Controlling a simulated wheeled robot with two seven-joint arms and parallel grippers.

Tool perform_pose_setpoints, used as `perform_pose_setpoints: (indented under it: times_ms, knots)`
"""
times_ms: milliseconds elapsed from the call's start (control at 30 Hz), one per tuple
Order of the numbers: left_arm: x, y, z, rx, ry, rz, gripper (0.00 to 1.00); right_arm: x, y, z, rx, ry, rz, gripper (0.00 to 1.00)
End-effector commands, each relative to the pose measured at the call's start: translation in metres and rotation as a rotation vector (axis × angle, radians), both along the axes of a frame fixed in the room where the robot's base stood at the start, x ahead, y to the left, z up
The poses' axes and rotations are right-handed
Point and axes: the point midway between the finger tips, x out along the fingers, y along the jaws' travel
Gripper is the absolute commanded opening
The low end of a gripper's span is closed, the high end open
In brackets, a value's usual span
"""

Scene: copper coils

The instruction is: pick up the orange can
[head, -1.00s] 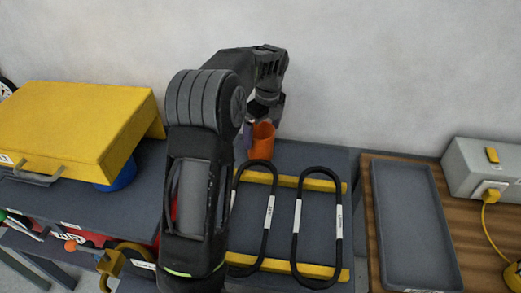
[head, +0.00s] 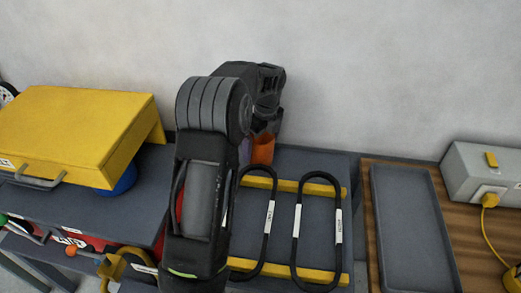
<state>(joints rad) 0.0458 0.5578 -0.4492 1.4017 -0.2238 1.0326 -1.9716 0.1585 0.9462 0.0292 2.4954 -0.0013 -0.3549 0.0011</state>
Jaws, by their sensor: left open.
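The orange can (head: 263,150) stands on the dark grey table near the wall, with its upper part overlapped by my left gripper. My left gripper (head: 264,125) points down at the can from above and is open. How the fingers sit around the can is partly hidden by the wrist and arm. My right gripper does not show in the head view.
Two black coil loops (head: 318,230) lie on yellow bars right of my arm. A grey tray (head: 412,225) and a grey box (head: 485,168) are farther right. A yellow case (head: 80,125) stands at left. The wall rises close behind the can.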

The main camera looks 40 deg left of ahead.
Motion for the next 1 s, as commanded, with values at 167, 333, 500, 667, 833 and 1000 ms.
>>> perform_pose_setpoints:
  times_ms: [167,333,500,667,833,1000]
  knots:
    - [0.0,0.005,-0.026,0.0,0.005,0.0,1.0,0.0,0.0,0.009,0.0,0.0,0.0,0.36]
    - [0.0,0.007,-0.041,0.0,0.003,0.001,1.0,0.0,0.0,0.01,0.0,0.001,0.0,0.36]
    - [0.001,0.007,-0.042,0.0,0.001,0.0,1.0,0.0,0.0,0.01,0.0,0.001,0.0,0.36]
    - [0.001,0.007,-0.042,0.0,0.001,0.0,1.0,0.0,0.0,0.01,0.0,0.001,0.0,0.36]
    - [0.001,0.007,-0.042,0.0,0.001,0.0,1.0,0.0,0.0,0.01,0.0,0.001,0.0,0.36]
    - [0.001,0.007,-0.042,0.0,0.001,0.0,0.93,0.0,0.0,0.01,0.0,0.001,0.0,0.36]
